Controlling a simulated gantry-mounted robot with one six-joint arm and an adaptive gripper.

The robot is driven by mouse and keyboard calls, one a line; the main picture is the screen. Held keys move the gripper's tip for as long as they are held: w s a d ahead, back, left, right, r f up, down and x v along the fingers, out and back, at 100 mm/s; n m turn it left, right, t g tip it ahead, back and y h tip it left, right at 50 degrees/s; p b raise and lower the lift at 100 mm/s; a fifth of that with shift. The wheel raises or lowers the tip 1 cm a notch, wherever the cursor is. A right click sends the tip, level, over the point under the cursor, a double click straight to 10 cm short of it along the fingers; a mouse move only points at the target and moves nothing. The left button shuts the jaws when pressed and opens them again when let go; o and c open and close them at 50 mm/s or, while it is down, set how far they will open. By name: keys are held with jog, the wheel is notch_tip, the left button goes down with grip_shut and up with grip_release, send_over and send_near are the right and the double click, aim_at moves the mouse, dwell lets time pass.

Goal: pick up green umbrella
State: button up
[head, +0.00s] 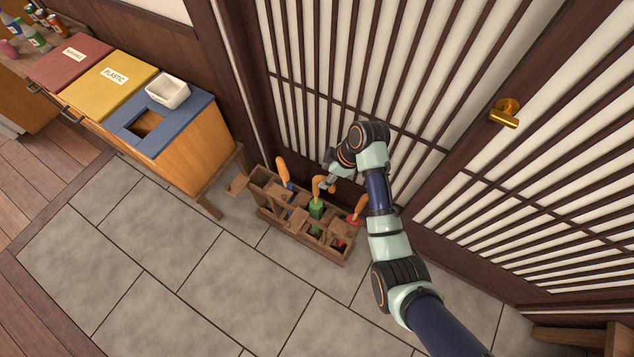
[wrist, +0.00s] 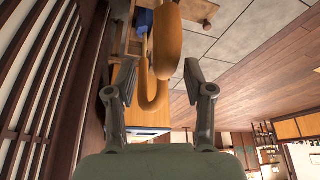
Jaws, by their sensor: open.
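The green umbrella (head: 316,209) stands upright in the wooden umbrella stand (head: 268,212), in its middle part, with its tan curved handle on top. My gripper (head: 328,181) is at that handle in the head view and partly hides it. In the wrist view, my gripper (wrist: 160,78) is open, with a large tan handle (wrist: 167,45), apparently the green umbrella's, between the spread fingers. I see no finger closed on it. A second curved handle (wrist: 151,103) shows farther behind, likely the blue umbrella's.
The blue umbrella (head: 289,187) stands to the left in the stand and the red umbrella (head: 353,216) to the right. A lattice door (head: 330,70) is close behind. A bin cabinet (head: 195,135) with a white container (head: 168,91) stands left. The tiled floor in front is clear.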

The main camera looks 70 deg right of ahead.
aim_at(316, 183)
jog(key=b+x, duration=0.5)
jog(key=x, duration=0.3)
jog(key=shift+w+a+r, duration=0.1)
jog(key=shift+a, duration=0.05)
jog(key=shift+r, duration=0.1)
grip_shut()
